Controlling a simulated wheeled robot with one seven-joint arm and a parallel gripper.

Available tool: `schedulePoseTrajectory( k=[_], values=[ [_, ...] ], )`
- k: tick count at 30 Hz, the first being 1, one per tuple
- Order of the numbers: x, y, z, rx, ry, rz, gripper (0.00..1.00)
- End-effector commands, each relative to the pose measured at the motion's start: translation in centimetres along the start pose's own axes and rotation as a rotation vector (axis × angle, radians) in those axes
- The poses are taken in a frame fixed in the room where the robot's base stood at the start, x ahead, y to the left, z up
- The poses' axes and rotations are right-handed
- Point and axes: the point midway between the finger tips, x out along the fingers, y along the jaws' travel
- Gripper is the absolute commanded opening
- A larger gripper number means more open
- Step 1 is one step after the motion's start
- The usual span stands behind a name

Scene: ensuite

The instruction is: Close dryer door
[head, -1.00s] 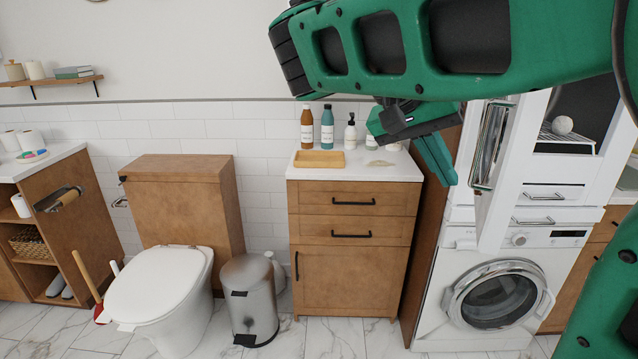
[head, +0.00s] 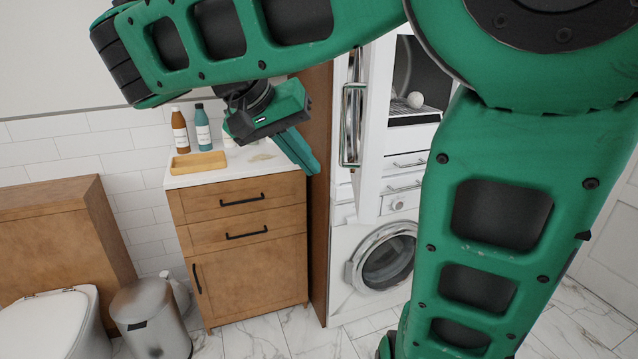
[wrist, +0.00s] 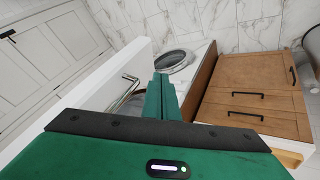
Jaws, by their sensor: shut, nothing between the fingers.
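The dryer door (head: 373,130) is a white panel standing open, seen nearly edge-on in the head view. A shiny metal rim or handle (head: 350,125) is on its left face. Behind it, the dryer's dark drum opening (head: 418,75) shows, with a white ball inside. My gripper (head: 308,165) is shut and empty, left of the door, in front of the wooden side panel. In the wrist view, the shut fingers (wrist: 161,82) point forward. The door (wrist: 85,92) is left of them there, with its metal part (wrist: 124,92) close by; I cannot tell whether they touch.
A front-loading washer (head: 345,250) sits below the dryer. A wooden cabinet (head: 250,260) with bottles and a tray (head: 198,162) on top stands to the left. A metal bin (head: 150,320) and toilet (head: 50,320) are further left. My arm hides the dryer's right side.

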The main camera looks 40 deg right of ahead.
Motion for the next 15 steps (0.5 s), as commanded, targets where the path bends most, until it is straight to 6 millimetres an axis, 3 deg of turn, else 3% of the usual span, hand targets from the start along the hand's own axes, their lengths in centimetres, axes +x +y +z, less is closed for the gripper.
schedulePoseTrajectory(
  k=[15],
  values=[
    [1.8,0.0,0.2,-0.005,0.0,0.004,0.0]
  ],
)
